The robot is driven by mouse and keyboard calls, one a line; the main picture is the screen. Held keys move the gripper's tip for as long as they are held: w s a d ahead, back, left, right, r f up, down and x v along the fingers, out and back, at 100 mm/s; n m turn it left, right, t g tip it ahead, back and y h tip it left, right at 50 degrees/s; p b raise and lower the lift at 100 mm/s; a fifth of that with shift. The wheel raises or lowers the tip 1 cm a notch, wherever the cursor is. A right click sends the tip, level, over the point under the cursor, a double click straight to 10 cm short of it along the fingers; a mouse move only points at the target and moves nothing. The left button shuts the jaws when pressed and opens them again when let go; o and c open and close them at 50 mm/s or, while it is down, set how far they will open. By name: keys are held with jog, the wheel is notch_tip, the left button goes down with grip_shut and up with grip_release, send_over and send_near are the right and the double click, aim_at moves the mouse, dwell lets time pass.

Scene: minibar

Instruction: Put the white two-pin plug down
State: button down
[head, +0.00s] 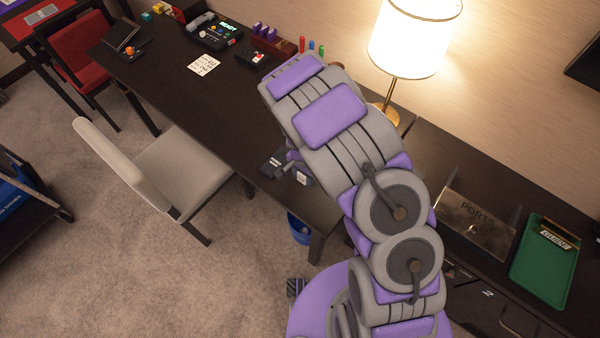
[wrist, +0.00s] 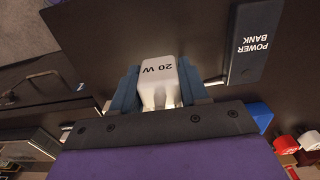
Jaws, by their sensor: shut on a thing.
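The white two-pin plug (wrist: 160,72), marked "20 W", is between the blue fingers of my gripper (wrist: 158,84) in the wrist view. The fingers are shut on its sides. Its pins are not visible, and I cannot tell whether it touches the dark surface behind it. In the head view my gripper (head: 297,170) is low over the front part of the dark desk (head: 235,120), partly hidden by my arm. The plug cannot be made out there.
A black power bank (wrist: 255,45) lies right of the plug in the wrist view. A lit lamp (head: 415,40) and a box marked "PORTS" (head: 475,220) stand by the wall. A green tray (head: 545,265) is at right. A pale chair (head: 180,170) stands before the desk.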

aim_at(300, 174)
jog(key=shift+w+a, duration=0.2)
jog(key=shift+w, duration=0.55)
jog(key=shift+w+a+f, duration=0.1)
jog(key=shift+w+a, duration=0.25)
jog(key=shift+w, duration=0.25)
jog(key=shift+f+b, duration=0.5)
jog(key=shift+f, duration=1.25)
jog(key=shift+f, duration=0.55)
jog(key=c, duration=0.6)
grip_release()
jog(key=shift+o, duration=0.2)
jog(key=shift+r, duration=0.1)
